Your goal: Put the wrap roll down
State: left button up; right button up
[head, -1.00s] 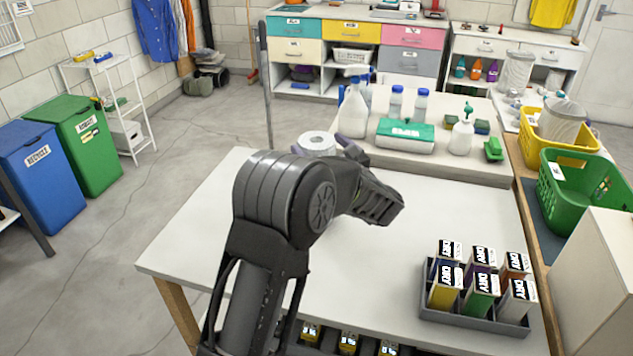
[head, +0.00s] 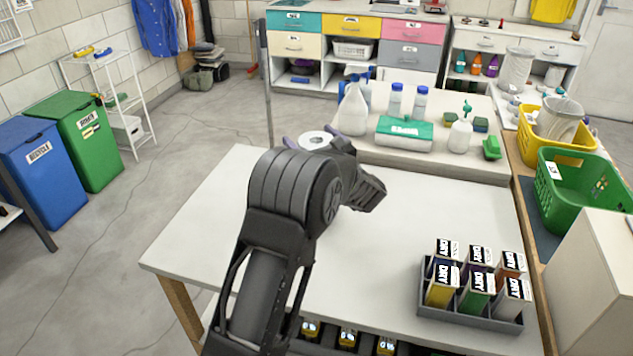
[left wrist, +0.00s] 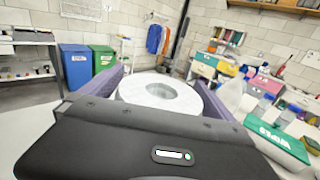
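The wrap roll (head: 316,140) is a white ring-shaped roll near the far left part of the white table (head: 440,215). In the left wrist view the roll (left wrist: 162,93) sits between the two purple fingers, its round hole facing up. My left gripper (head: 312,139) has a finger on each side of the roll and appears closed on it. My dark wrist hides part of the roll in the head view. I cannot tell whether its underside touches the table. My right gripper is not in view.
A raised white shelf behind holds a white jug (head: 353,110), blue-capped bottles, a green-topped wipes box (head: 404,132) and a pump bottle (head: 461,132). A grey tray (head: 470,318) of several boxes stands front right. The table's middle is clear.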

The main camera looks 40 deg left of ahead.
pick_arm(q)
jog(key=c, duration=1.8)
jog(key=shift+r, duration=0.15)
notch_tip(320, 180, up, 10)
jog(key=shift+f+b, duration=0.1)
jog(key=shift+b, duration=1.1)
